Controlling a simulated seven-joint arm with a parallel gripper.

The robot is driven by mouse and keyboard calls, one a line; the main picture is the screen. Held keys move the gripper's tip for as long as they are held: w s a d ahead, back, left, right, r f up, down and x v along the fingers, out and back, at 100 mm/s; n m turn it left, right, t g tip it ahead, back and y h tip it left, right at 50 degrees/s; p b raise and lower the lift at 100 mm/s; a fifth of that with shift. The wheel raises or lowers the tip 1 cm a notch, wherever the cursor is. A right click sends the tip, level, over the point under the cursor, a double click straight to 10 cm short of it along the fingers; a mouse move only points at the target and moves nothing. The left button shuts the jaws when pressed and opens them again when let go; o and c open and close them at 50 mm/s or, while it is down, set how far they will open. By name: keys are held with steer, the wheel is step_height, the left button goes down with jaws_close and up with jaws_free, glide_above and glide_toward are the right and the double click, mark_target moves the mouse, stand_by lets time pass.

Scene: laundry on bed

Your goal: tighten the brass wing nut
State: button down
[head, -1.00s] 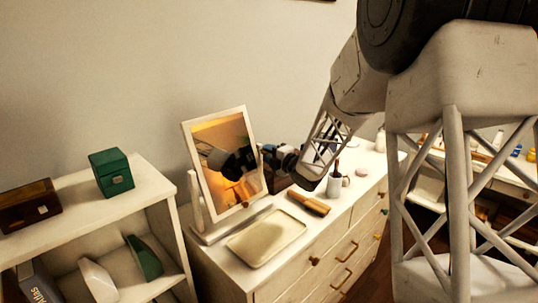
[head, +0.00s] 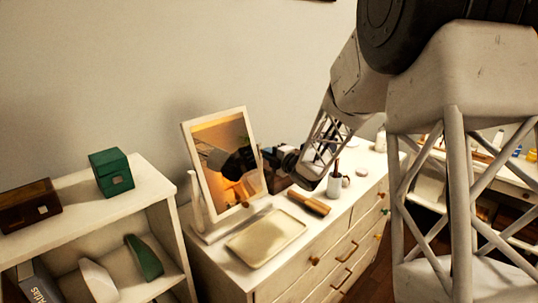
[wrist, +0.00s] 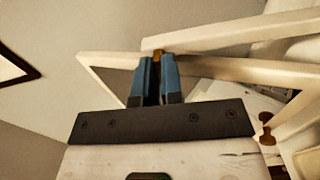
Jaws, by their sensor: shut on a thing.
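The brass wing nut (wrist: 158,53) shows as a small brownish-gold piece between my fingertips in the wrist view, at the side of the mirror frame. My gripper (wrist: 158,65) has its two blue fingers shut on it, and they hide most of it. In the head view my gripper (head: 266,158) is at the right edge of the white-framed tilting mirror (head: 187,150), and the nut itself is hidden. The mirror stands upright, leaning slightly, on its stand on the white dresser.
On the dresser (head: 225,276) lie a cream tray (head: 265,238) in front of the mirror and a wooden brush (head: 309,203). A shelf with a green box (head: 111,172) is at left. Another brass-coloured knob (wrist: 266,129) shows in the wrist view.

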steer(key=shift+m, duration=17.7)
steer(key=c, duration=1.3)
jaws_free()
steer(key=shift+o, duration=0.2)
